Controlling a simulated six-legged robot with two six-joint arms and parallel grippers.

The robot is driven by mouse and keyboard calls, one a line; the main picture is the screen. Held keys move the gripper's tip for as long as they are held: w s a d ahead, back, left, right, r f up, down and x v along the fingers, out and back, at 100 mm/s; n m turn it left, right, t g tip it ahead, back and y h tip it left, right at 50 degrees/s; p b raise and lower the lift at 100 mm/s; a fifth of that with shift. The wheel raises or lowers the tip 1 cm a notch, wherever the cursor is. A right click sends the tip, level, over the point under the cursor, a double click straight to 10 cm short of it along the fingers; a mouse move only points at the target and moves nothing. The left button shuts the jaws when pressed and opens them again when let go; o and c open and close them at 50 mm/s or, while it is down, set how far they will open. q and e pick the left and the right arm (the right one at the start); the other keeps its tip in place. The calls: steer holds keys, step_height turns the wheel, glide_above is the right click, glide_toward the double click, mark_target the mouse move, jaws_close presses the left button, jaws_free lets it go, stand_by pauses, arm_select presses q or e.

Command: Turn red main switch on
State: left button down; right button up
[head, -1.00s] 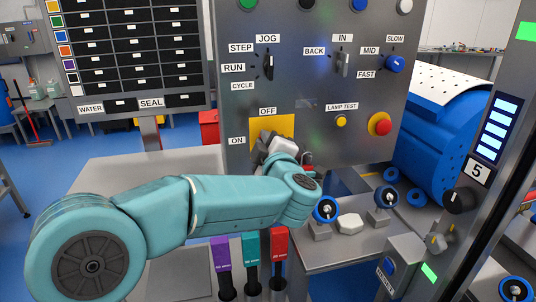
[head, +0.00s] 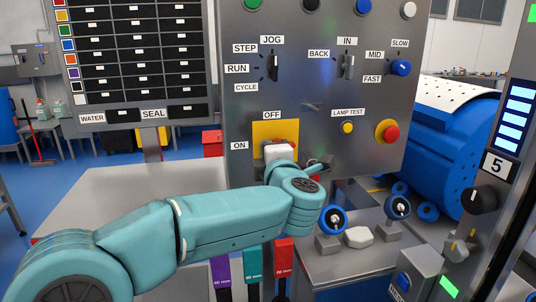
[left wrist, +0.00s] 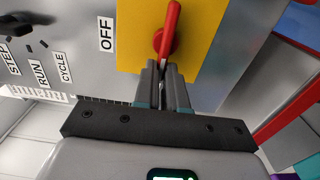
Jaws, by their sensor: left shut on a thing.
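The main switch has a yellow plate (head: 275,130) on the grey control panel, with OFF above it and ON to its lower left. In the left wrist view the red switch handle (left wrist: 167,30) stands out on the yellow plate (left wrist: 190,40). My left gripper (left wrist: 163,75) has its fingers close together on the near end of the handle. The handle lies crosswise to the direction of the OFF label. The ON label is not in the wrist view. My right gripper is not in view.
A red button (head: 390,133) and a yellow lamp-test button (head: 347,128) are to the right on the panel. Selector knobs are above. Blue-ringed fittings (head: 333,219) and a white block (head: 358,237) are on the bench at lower right.

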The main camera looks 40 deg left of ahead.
arm_select(q)
steer(key=shift+r, duration=0.1)
steer(key=c, duration=1.2)
jaws_free()
steer(key=v, duration=1.6)
steer(key=shift+s, duration=0.15)
steer(key=shift+d, duration=0.1)
